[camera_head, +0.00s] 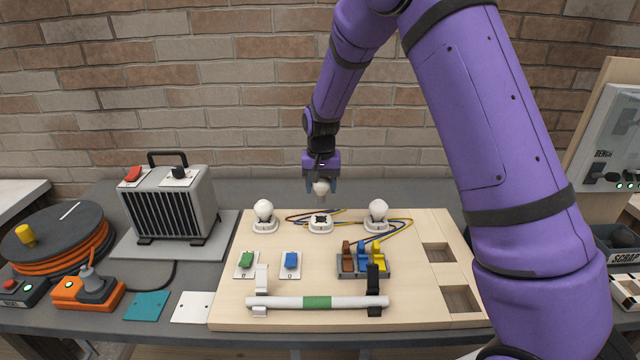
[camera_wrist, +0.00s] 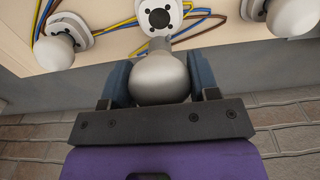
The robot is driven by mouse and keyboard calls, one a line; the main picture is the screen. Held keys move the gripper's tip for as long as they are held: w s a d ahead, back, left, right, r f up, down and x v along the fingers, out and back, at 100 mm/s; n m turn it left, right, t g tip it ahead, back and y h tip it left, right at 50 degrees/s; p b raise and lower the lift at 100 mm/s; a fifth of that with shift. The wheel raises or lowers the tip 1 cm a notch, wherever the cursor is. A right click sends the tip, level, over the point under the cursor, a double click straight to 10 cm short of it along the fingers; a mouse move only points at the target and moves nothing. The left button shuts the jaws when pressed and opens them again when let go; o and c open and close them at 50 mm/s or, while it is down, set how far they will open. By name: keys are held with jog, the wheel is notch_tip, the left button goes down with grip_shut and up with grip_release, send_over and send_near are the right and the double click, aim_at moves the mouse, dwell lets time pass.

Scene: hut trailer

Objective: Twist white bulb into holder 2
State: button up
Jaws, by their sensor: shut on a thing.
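My gripper (camera_head: 321,187) is shut on a white bulb (camera_head: 321,188) and holds it above the wooden board, over the middle holder (camera_head: 321,224). In the wrist view the bulb (camera_wrist: 160,80) sits between the two blue-grey fingers, and its narrow end points at the empty middle holder (camera_wrist: 158,16). The bulb looks apart from the holder in the head view. Two other white bulbs stand in the left holder (camera_head: 264,226) and the right holder (camera_head: 377,227). I cannot read any number on the holders.
The wooden board (camera_head: 415,310) carries a green switch (camera_head: 246,260), a blue switch (camera_head: 291,261), coloured levers (camera_head: 362,260) and a white tube (camera_head: 290,302). A grey heater (camera_head: 172,205) and an orange cable reel (camera_head: 60,240) stand left. A brick wall is behind.

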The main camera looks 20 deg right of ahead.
aim_at(321, 202)
jog(key=shift+s+f, duration=0.1)
jog(key=shift+f, duration=2.3)
jog(key=shift+f, duration=1.6)
dwell(0.3)
jog(key=n, duration=0.3)
jog(key=shift+n, duration=0.3)
jog(key=n, duration=0.3)
jog(key=o, duration=0.8)
